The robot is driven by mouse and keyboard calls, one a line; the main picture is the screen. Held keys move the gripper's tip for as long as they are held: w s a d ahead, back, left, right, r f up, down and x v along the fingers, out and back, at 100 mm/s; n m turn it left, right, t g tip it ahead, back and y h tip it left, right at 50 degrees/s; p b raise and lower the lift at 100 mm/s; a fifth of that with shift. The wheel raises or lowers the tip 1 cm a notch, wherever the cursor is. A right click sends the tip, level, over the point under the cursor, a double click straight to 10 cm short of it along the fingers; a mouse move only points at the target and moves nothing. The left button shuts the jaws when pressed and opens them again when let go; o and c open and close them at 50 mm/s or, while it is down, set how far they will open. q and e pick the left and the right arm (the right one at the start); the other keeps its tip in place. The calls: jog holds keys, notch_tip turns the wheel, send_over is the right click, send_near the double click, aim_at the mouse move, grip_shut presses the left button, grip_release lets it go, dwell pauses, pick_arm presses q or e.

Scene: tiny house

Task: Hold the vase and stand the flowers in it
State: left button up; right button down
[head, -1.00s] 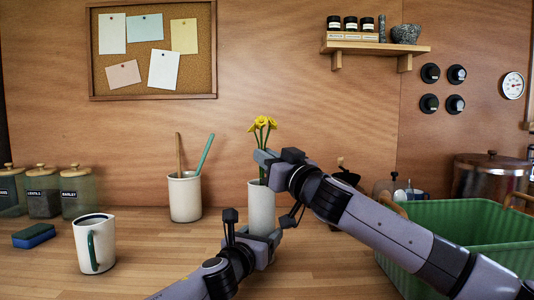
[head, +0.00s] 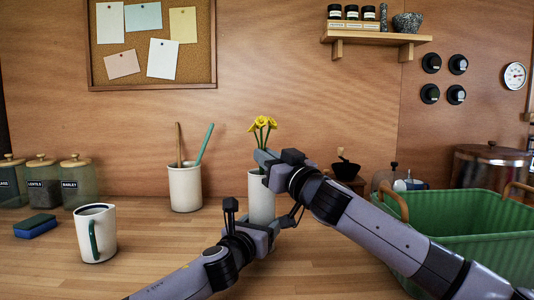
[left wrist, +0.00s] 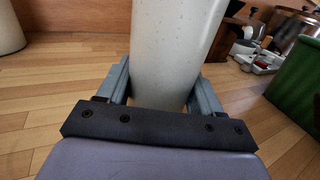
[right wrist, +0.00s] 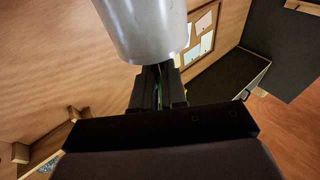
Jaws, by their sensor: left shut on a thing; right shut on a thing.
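The white vase (head: 261,200) stands upright on the wooden counter. My left gripper (head: 262,232) is shut around its lower part; the left wrist view shows the vase (left wrist: 175,45) between both fingers (left wrist: 165,95). The yellow flowers (head: 263,126) are upright above the vase, with green stems. My right gripper (head: 264,160) is shut on the stems just above the vase's mouth. In the right wrist view the stems (right wrist: 160,88) run between the fingers (right wrist: 158,95) beside the vase's rim (right wrist: 150,58). I cannot tell whether the stem ends are inside the vase.
A utensil crock (head: 186,190) stands behind left. A mug (head: 95,235), a sponge (head: 35,226) and labelled jars (head: 78,185) are farther left. A green basket (head: 480,215) is at the right, close to my right arm. The counter's middle left is clear.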

jog(key=shift+f, duration=0.5)
jog(key=shift+f, duration=0.2)
jog(key=shift+f, duration=0.4)
jog(key=c, duration=1.1)
grip_release()
jog(key=shift+s+d+f, duration=0.1)
jog(key=shift+f, duration=0.05)
jog(key=v, duration=1.1)
jog(key=shift+s+d, duration=0.2)
jog(key=shift+s, duration=0.1)
pick_arm(q)
jog(key=o, duration=1.5)
jog(key=shift+c, duration=0.2)
